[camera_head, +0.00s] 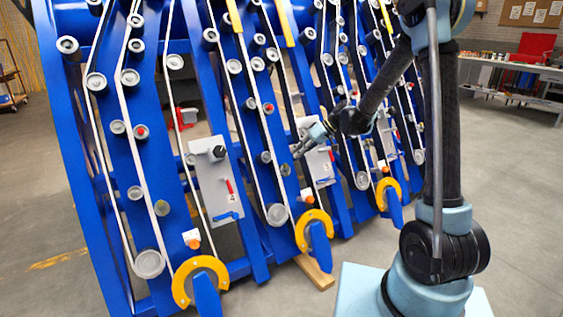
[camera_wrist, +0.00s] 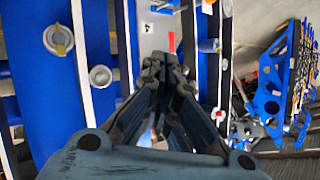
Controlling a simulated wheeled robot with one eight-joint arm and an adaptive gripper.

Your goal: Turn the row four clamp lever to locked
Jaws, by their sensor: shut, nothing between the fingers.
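The left grey panel (camera_head: 212,180) has a black knob (camera_head: 218,152), a small red lever (camera_head: 229,186), a mark that looks like a 4, and a blue handle (camera_head: 228,216) low down. Which part is the clamp lever, and its lock state, I cannot tell. My gripper (camera_head: 298,151) is right of that panel, in front of the middle grey panel (camera_head: 320,166), and partly covers it. In the wrist view my gripper (camera_wrist: 164,66) has its fingers together and empty. Beyond the tips are a pale panel (camera_wrist: 155,38) and a red lever (camera_wrist: 171,42).
Blue frame beams (camera_head: 75,150) carry rollers and pale belts around the panels. Orange hooked guards (camera_head: 202,262) stick out at the bottom of the rows. A wooden block (camera_head: 314,270) lies on the floor. Open floor (camera_head: 480,190) is on the right.

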